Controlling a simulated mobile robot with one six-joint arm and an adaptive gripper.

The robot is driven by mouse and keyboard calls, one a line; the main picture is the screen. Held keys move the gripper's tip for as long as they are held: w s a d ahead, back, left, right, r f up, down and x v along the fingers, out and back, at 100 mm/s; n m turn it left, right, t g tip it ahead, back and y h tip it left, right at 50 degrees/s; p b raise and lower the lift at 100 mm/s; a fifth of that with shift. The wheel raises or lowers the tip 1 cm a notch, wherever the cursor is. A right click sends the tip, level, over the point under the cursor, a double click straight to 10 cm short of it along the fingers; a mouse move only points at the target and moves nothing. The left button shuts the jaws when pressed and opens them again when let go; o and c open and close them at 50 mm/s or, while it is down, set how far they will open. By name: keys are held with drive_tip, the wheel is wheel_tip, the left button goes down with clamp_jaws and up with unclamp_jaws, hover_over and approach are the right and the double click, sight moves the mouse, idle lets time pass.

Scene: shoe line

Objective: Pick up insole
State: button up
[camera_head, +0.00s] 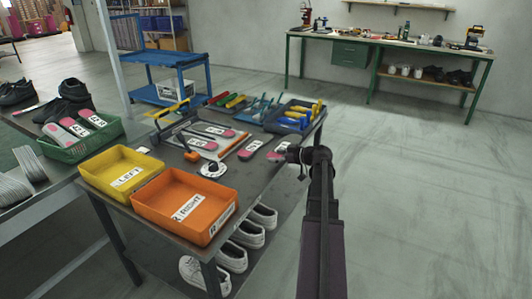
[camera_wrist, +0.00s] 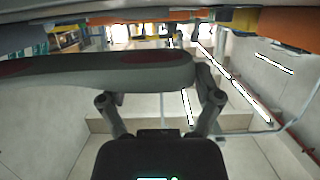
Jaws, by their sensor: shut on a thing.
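My gripper (camera_head: 298,155) is at the right edge of the work table and is shut on an insole (camera_head: 275,156), whose pink end shows beside the fingers. In the wrist view this insole (camera_wrist: 100,75) is grey with dark red patches and lies across the picture in front of my gripper (camera_wrist: 158,88), hiding part of the fingers. Other labelled insoles lie on the table: one left of my gripper (camera_head: 250,149) and one just behind it (camera_head: 281,147). More insoles (camera_head: 203,144) lie around the tool area.
An orange bin (camera_head: 152,205) marked RIGHT and a yellow bin (camera_head: 95,181) marked LEFT stand at the table's near end. A green crate (camera_head: 62,153) with insoles is at left. Hand tools fill the far end. White shoes (camera_head: 247,234) sit below. The floor at right is clear.

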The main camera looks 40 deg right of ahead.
drive_tip(key=s+d, duration=0.2)
drive_tip(key=s, duration=0.8)
drive_tip(key=shift+r+p, duration=0.35)
drive_tip(key=shift+r, duration=0.1)
drive_tip(key=shift+d, duration=0.1)
wheel_tip(320, 180, up, 23)
drive_tip(key=p, duration=2.2)
drive_tip(key=shift+p, duration=0.4)
drive_tip(key=shift+f, duration=0.2)
drive_tip(key=w+a+f+b, duration=0.2)
drive_tip(key=a+f+b, duration=0.3)
drive_tip(key=f+b, duration=0.6)
drive_tip(key=w+a+f+b, duration=0.1)
drive_tip(key=a+f+b, duration=0.4)
drive_tip(key=f+b, duration=0.6)
drive_tip(key=shift+w+a+f, duration=0.15)
drive_tip(key=shift+w+a, duration=0.2)
drive_tip(key=shift+a, duration=0.05)
drive_tip(key=w+d, duration=0.2)
drive_tip(key=w, duration=0.2)
drive_tip(key=w+d+f+b, duration=0.1)
drive_tip(key=w+d, duration=0.2)
drive_tip(key=w, duration=0.2)
drive_tip(key=w+d+b, duration=0.1)
drive_tip(key=w+d, duration=0.2)
drive_tip(key=w, duration=0.1)
drive_tip(key=shift+w+d+f, duration=0.15)
drive_tip(key=shift+w+f, duration=0.1)
drive_tip(key=shift+w, duration=0.15)
